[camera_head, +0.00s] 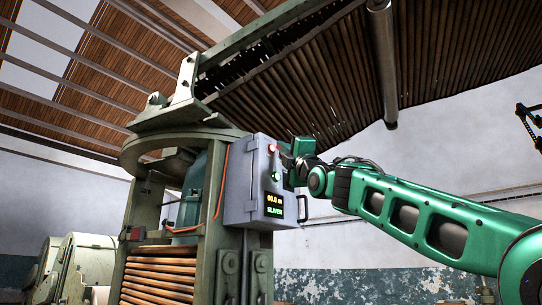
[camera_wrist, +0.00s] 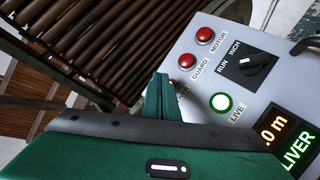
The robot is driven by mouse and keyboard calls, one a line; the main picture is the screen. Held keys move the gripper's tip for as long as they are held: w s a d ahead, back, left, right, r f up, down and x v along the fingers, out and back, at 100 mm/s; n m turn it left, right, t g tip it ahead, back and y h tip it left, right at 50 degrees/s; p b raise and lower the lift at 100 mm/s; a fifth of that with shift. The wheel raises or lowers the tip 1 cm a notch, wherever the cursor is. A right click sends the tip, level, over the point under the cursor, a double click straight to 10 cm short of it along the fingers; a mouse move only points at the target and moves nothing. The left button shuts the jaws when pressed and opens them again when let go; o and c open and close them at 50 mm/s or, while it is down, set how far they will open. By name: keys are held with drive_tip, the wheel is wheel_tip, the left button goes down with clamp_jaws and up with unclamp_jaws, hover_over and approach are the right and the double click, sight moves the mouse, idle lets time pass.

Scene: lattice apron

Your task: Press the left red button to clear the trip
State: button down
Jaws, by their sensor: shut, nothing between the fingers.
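A grey control box (camera_head: 240,187) is mounted on the machine in the head view. Its tilted face (camera_wrist: 205,78) fills the right of the wrist view. A slanting row of red buttons shows there: one (camera_wrist: 205,35) by the label MOTOR, one (camera_wrist: 187,61) by GUARD, and the lower-left one (camera_wrist: 173,83) by a label ending "VER". That left one is mostly hidden by my gripper. My gripper (camera_wrist: 160,84) is shut and empty, its green fingertips close to the left button; I cannot tell whether they touch. In the head view my gripper (camera_head: 289,157) is at the panel's right side.
The panel also has a black RUN/INCH knob (camera_wrist: 247,66), a lit LIVE button (camera_wrist: 221,102) and a display (camera_head: 273,204). A black handle (camera_head: 303,208) sticks out at the box's right edge. Slatted lattice (camera_head: 320,85) hangs above. An orange cable (camera_head: 222,180) runs left of the box.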

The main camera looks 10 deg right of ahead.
drive_tip(key=shift+w+a, duration=0.1)
drive_tip(key=shift+a, duration=0.05)
idle(0.5)
drive_tip(key=shift+w+a, duration=0.15)
drive_tip(key=shift+w+a, duration=0.3)
drive_tip(key=shift+w, duration=0.15)
idle(1.0)
drive_tip(key=shift+s, duration=0.1)
drive_tip(key=shift+s+d, duration=0.55)
drive_tip(key=shift+s, duration=0.15)
drive_tip(key=s+d, duration=0.1)
drive_tip(key=s, duration=0.1)
drive_tip(key=s+d, duration=0.2)
idle(0.7)
idle(0.7)
